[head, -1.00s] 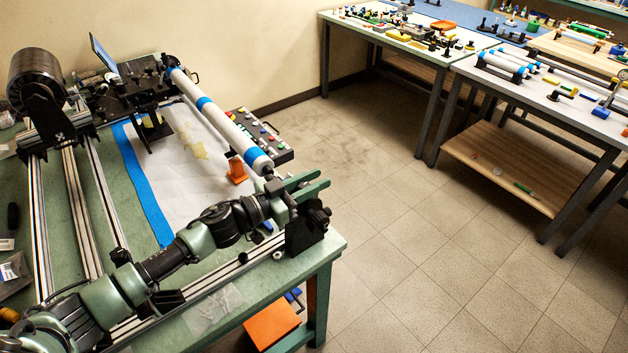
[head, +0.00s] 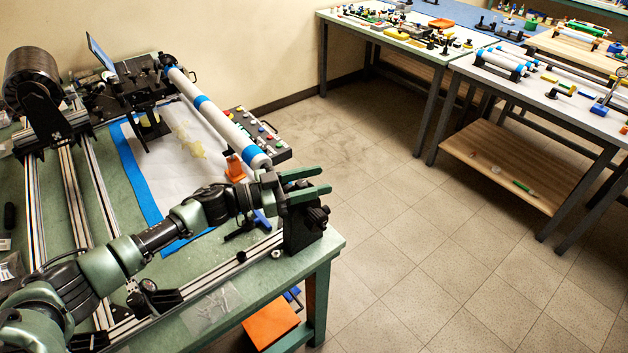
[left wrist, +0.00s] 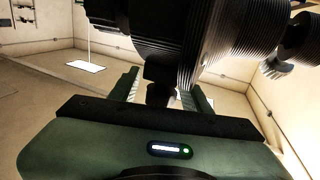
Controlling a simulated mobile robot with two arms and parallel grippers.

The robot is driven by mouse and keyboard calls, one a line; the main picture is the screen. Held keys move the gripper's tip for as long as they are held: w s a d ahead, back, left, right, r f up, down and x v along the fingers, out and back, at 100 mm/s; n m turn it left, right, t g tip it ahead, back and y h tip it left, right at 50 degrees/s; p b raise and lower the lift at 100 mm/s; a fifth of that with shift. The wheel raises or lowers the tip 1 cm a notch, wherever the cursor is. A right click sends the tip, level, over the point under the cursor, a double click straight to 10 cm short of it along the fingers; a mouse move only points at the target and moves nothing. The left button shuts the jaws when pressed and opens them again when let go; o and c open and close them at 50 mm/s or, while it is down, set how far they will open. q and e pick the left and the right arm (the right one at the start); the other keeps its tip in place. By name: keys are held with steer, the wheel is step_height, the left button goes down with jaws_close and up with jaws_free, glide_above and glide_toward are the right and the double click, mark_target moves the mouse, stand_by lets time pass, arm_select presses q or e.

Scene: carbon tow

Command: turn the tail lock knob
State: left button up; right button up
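The black tailstock (head: 300,228) stands at the near right corner of the green bench, and a black knob (head: 318,216) shows on its right side. A ribbed black knob also shows at the right of the left wrist view (left wrist: 277,66). My left gripper (head: 322,179) is over the top of the tailstock, its two green fingers apart. In the left wrist view the fingers (left wrist: 165,92) stand either side of a dark part beneath a big ribbed black cylinder (left wrist: 170,40); contact cannot be told. My right gripper is not in view.
A white roller with blue bands (head: 215,115) runs from the tailstock end to the back of the bench. A button panel (head: 262,135) and an orange block (head: 234,168) are beside it. Floor (head: 400,240) to the right is clear; other tables stand beyond.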

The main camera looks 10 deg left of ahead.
arm_select(q)
steer(key=shift+a, duration=0.1)
steer(key=shift+s+a+f, duration=0.15)
steer(key=shift+s+a, duration=0.1)
steer(key=shift+a, duration=0.05)
steer(key=b+v, duration=0.2)
steer(key=v, duration=0.4)
steer(key=shift+s+a, duration=0.1)
steer(key=shift+a, duration=0.05)
steer(key=shift+s+a, duration=0.15)
steer(key=shift+a, duration=0.05)
